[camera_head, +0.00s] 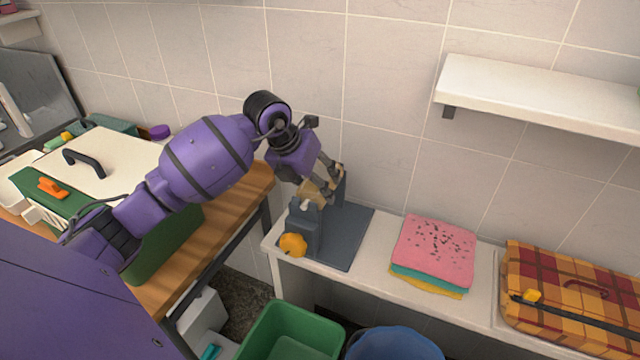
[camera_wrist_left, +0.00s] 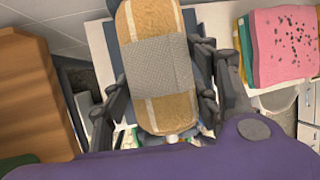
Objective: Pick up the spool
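The spool (camera_wrist_left: 158,65) appears in the left wrist view as a tan, rounded body with a grey mesh band around its middle. In the head view only a small tan part of it (camera_head: 316,190) shows below my left gripper (camera_head: 322,190), at a dark grey stand (camera_head: 347,245) with an orange knob. My left gripper (camera_wrist_left: 160,95) has its fingers apart, one on each side of the spool. Whether the fingertips touch it is hard to tell. My right gripper is not in view.
A stack of folded towels (camera_head: 434,250) lies right of the stand on the white counter, then a plaid carrier (camera_head: 570,295). A shelf (camera_head: 540,95) juts from the wall. A green bin (camera_head: 292,330) and a blue bin (camera_head: 395,343) stand below. Kennels (camera_head: 110,165) are at left.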

